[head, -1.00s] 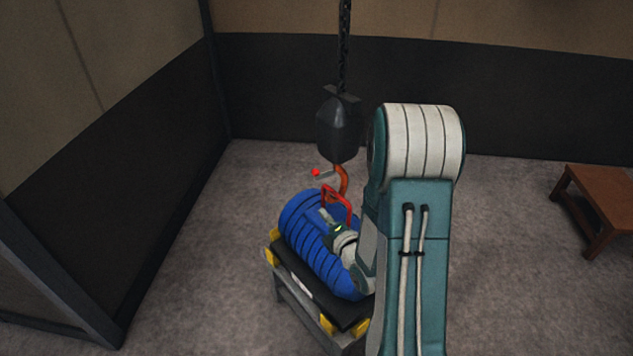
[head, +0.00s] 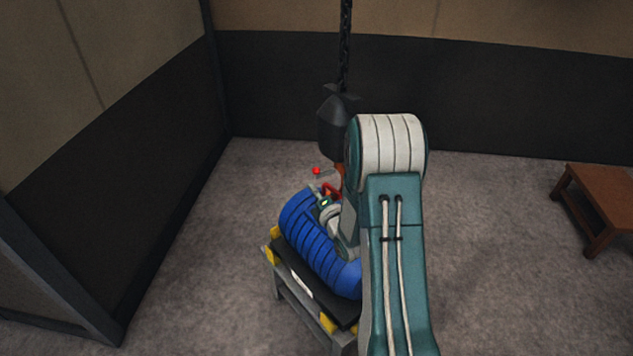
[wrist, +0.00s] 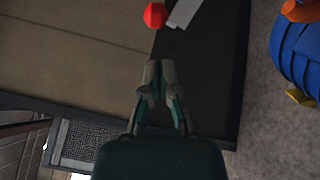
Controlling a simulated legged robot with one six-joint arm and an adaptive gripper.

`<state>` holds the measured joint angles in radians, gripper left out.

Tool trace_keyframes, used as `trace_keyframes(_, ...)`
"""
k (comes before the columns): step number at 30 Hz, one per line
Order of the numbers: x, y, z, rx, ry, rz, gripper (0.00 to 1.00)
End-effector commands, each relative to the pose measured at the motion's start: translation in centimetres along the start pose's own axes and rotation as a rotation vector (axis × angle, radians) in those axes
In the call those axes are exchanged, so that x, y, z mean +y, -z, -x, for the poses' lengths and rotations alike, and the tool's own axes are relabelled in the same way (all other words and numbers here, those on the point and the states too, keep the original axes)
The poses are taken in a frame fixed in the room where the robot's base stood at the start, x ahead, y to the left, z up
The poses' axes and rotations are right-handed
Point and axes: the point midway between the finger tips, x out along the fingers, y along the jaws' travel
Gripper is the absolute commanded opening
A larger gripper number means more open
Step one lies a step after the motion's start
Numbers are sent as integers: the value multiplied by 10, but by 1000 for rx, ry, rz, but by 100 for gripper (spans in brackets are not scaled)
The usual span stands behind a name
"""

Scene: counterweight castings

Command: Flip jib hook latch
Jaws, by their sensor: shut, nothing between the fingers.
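The latch is a pale grey plate (wrist: 183,12) with a red ball (head: 316,171) at its free end. The orange hook (head: 340,174) hangs under a dark block (head: 336,124) and is partly hidden by my arm. In the wrist view the ball (wrist: 155,15) is at the top, beyond my fingertips, with a gap in the picture. The orange hook (wrist: 302,10) shows at the top right. My gripper (wrist: 159,72) is shut and empty. In the head view my gripper (head: 316,193) is just below the ball, above the blue casting.
A ribbed blue casting (head: 305,238) lies on a stand with yellow corner blocks (head: 327,321). A red loop (head: 332,189) on it is partly hidden. A chain (head: 345,50) rises above the block. A brown wooden table (head: 603,196) is at the right. Open floor lies left of the stand.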

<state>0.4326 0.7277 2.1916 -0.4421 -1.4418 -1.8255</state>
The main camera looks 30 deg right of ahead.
Motion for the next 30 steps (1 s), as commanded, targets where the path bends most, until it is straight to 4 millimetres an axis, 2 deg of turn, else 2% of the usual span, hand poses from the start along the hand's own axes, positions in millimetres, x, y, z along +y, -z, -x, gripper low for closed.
trace_keyframes(6, 0, -17, -15, -1, 0, 0, 0)
trace_keyframes(19, 1, -19, -17, 0, 3, -11, 0)
trace_keyframes(30, 16, -34, -20, -2, 44, -217, 0)
